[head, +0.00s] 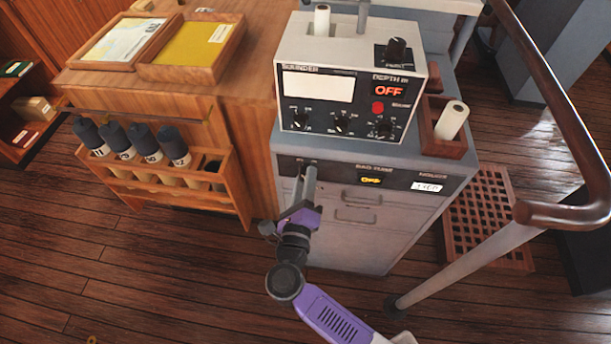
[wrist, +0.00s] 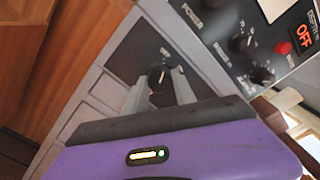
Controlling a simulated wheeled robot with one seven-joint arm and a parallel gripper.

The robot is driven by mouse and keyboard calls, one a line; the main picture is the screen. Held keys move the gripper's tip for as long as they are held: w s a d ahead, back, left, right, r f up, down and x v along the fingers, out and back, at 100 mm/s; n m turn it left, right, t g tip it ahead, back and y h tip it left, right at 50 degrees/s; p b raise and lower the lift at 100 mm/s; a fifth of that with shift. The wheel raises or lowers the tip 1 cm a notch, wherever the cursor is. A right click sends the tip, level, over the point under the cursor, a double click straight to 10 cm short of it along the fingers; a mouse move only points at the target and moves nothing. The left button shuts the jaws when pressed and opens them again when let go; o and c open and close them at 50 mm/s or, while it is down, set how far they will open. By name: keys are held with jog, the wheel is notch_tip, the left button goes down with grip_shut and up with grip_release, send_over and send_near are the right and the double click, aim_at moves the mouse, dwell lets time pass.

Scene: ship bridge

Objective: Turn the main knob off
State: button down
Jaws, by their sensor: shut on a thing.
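The main knob (wrist: 158,76) is a small black knob on the dark panel strip at the top of the grey cabinet. My gripper (wrist: 164,84) has its two grey fingers on either side of the knob and is shut on it. A white "OFF" label is printed by the knob's upper side, with another small label to its right. A pale pointer mark shows on the knob, but its exact direction is hard to tell. In the head view my gripper (head: 305,172) reaches the left end of the panel strip (head: 340,177) and hides the knob.
A sounder box (head: 350,70) with several knobs and a red "OFF" display stands on the cabinet (head: 350,225). The strip also has a small yellow display (head: 371,180) and a white label (head: 427,187). A wooden bottle rack (head: 160,185) is left; a handrail (head: 560,105) is right.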

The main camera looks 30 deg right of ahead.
jog(key=shift+n, duration=0.4)
jog(key=c, duration=1)
grip_release()
jog(key=shift+s+a, duration=0.1)
jog(key=b+v, duration=0.1)
jog(key=v, duration=0.6)
jog(key=shift+s+a, duration=0.2)
